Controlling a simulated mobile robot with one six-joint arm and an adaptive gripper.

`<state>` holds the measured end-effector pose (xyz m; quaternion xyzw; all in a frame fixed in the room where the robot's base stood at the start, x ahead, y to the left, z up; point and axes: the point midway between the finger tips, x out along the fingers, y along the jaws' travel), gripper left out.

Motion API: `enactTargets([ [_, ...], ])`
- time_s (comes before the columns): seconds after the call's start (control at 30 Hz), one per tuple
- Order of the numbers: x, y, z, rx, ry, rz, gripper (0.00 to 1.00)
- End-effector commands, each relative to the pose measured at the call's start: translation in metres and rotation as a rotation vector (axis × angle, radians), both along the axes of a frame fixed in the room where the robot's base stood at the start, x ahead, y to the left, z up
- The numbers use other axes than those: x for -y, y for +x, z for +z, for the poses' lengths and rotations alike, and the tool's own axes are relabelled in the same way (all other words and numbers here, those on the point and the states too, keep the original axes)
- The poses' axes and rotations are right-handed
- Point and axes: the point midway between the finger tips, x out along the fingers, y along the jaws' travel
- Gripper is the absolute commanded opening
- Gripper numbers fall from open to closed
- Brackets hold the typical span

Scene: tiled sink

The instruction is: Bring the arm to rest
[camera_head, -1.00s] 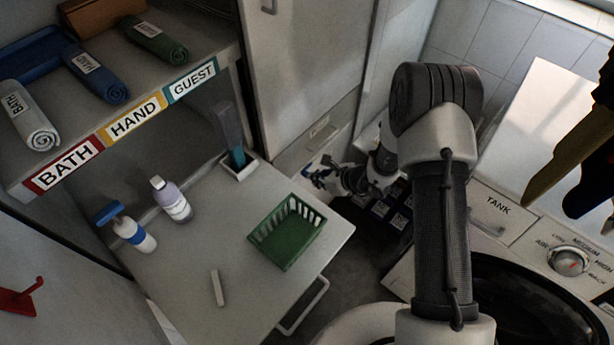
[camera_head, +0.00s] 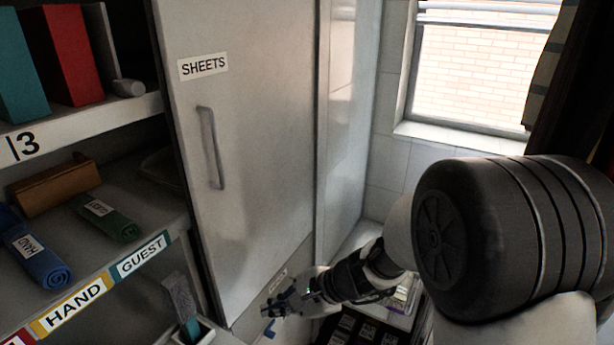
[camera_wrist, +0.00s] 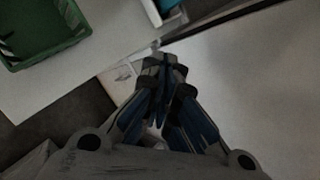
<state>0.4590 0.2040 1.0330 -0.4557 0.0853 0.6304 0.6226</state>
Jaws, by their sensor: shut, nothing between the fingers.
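My gripper (camera_head: 272,318) is at the lower middle of the head view, in front of the lower part of the SHEETS cabinet door. In the wrist view my gripper (camera_wrist: 165,68) shows its blue-and-black fingers brought together, with nothing held between them. My arm reaches from the lower right of the head view, its large dark joint in front, and bends left to the gripper. Part of the forearm is hidden behind that joint.
The SHEETS cabinet door (camera_head: 235,150) stands behind my gripper. Shelves with rolled towels (camera_head: 107,217) and a HAND label (camera_head: 75,304) are at left. A green basket (camera_wrist: 40,32) is at the wrist view's upper left. A window (camera_head: 485,70) is at upper right.

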Motion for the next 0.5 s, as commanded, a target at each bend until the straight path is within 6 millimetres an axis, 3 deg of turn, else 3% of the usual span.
enactTargets([
  [0.03, 0.006, -0.015, 0.025, 0.068, -0.037, 0.076, 0.00],
  [0.2, 0.036, -0.072, 0.076, 0.254, -0.207, 0.330, 0.00],
  [0.37, 0.077, -0.125, 0.104, 0.407, -0.414, 0.543, 0.00],
  [0.5, 0.121, -0.165, 0.119, 0.512, -0.629, 0.700, 0.00],
])
